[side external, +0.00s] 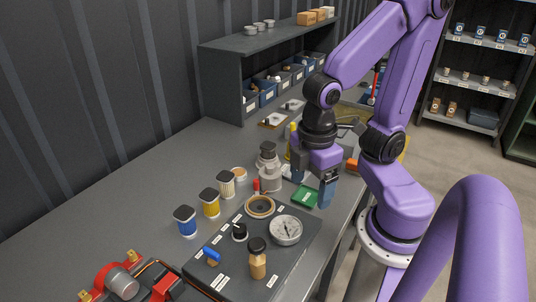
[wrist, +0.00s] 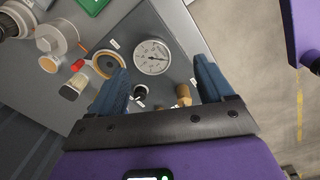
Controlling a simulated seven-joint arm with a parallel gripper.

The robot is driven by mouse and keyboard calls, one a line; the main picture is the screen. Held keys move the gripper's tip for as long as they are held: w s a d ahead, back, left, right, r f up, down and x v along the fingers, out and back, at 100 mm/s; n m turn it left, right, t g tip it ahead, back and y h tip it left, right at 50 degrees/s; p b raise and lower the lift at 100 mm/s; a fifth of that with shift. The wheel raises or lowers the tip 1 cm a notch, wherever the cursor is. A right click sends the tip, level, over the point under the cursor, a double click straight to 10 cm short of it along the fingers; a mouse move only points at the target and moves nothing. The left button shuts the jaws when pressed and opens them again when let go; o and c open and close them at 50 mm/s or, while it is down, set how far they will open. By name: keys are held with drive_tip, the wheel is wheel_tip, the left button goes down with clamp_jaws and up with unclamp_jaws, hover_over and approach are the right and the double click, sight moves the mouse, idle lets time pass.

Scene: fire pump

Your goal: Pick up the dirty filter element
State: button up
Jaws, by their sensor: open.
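In the wrist view a tan piece (wrist: 183,92), apparently the same element, shows between my fingers near the right one. My gripper (side external: 327,190) is open and empty, with blue fingers pointing down. It hangs above the bench's front edge, beyond the mat and up and right of the element in the side view. In the wrist view the fingers (wrist: 160,66) frame the round gauge (wrist: 153,57).
The mat also carries a tan ring (side external: 260,206), a black knob (side external: 240,232) and a blue-handled piece (side external: 212,255). A red pump assembly (side external: 122,280) sits at the lower left. Bare bench (side external: 140,190) lies further back.

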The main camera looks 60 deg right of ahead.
drive_tip(key=w+d+f+g+h, duration=0.1)
drive_tip(key=w+h, duration=0.3)
drive_tip(key=w, duration=0.5)
drive_tip(key=w+d+f+n+g+h, duration=0.1)
drive_tip(key=w+f+h, duration=0.2)
drive_tip(key=w, duration=0.6)
drive_tip(key=w+d+f+n+g+h, duration=0.1)
drive_tip(key=w+h, duration=0.4)
drive_tip(key=w, duration=0.5)
drive_tip(key=shift+d+f, duration=0.4)
drive_tip(key=shift+d, duration=0.05)
approach(263, 151)
drive_tip(key=shift+g+h, duration=0.3)
drive_tip(key=x, duration=1)
drive_tip(key=shift+w+a+f, duration=0.1)
drive_tip(key=shift+w+f, duration=0.05)
drive_tip(key=shift+f, duration=0.1)
drive_tip(key=c, duration=1.1)
